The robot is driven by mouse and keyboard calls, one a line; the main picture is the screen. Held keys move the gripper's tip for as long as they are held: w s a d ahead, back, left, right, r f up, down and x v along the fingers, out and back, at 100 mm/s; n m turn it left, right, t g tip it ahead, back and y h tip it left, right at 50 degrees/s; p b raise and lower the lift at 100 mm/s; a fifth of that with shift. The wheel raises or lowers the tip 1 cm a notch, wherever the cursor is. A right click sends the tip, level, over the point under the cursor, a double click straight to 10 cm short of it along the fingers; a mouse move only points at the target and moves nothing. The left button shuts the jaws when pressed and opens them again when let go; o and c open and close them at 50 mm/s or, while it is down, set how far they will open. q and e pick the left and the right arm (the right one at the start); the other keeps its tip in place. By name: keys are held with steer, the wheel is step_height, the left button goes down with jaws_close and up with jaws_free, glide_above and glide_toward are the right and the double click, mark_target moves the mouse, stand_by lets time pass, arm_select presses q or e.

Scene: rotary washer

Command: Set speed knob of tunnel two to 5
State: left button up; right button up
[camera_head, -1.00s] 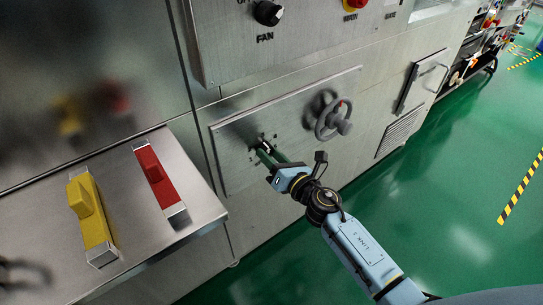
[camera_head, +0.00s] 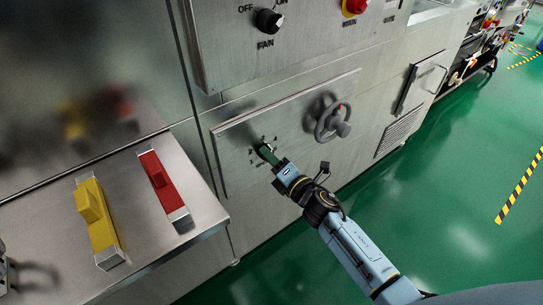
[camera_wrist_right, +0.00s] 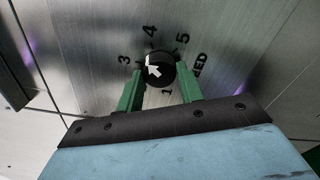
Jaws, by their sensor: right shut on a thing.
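The speed knob (camera_wrist_right: 157,69) is black and round with a white arrow, on the metal panel (camera_head: 232,148). In the right wrist view the numbers 3, 4, 5 and 1 show around it, with part of the word SPEED. The arrow tip points up and left, roughly between 3 and 4. My right gripper (camera_wrist_right: 158,84) has its green fingers on either side of the knob and is shut on it. In the head view the right gripper (camera_head: 267,154) covers most of the knob. A grey sliver at the left edge may be my left gripper; its jaws cannot be made out.
A grey handwheel (camera_head: 333,122) sits right of the knob on the same panel. Above are the FAN knob (camera_head: 268,21) and a red button (camera_head: 354,6). A steel shelf at left carries a yellow block (camera_head: 96,222) and a red block (camera_head: 160,181). Green floor lies open at right.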

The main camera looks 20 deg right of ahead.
arm_select(q)
steer(key=s+a+f+p, duration=0.3)
steer(key=s+f, duration=0.1)
steer(key=f, duration=0.3)
steer(key=s+a+f+g+p, duration=0.1)
steer(key=s+a+f+p, duration=0.1)
steer(key=s+f, duration=0.3)
steer(key=shift+a+f+y+p, duration=0.35)
steer(key=shift+f+p, duration=0.5)
steer(key=shift+f, duration=0.4)
arm_select(e)
steer(key=shift+r+m, duration=0.15)
steer(key=shift+m, duration=8.35)
steer(key=o, duration=1)
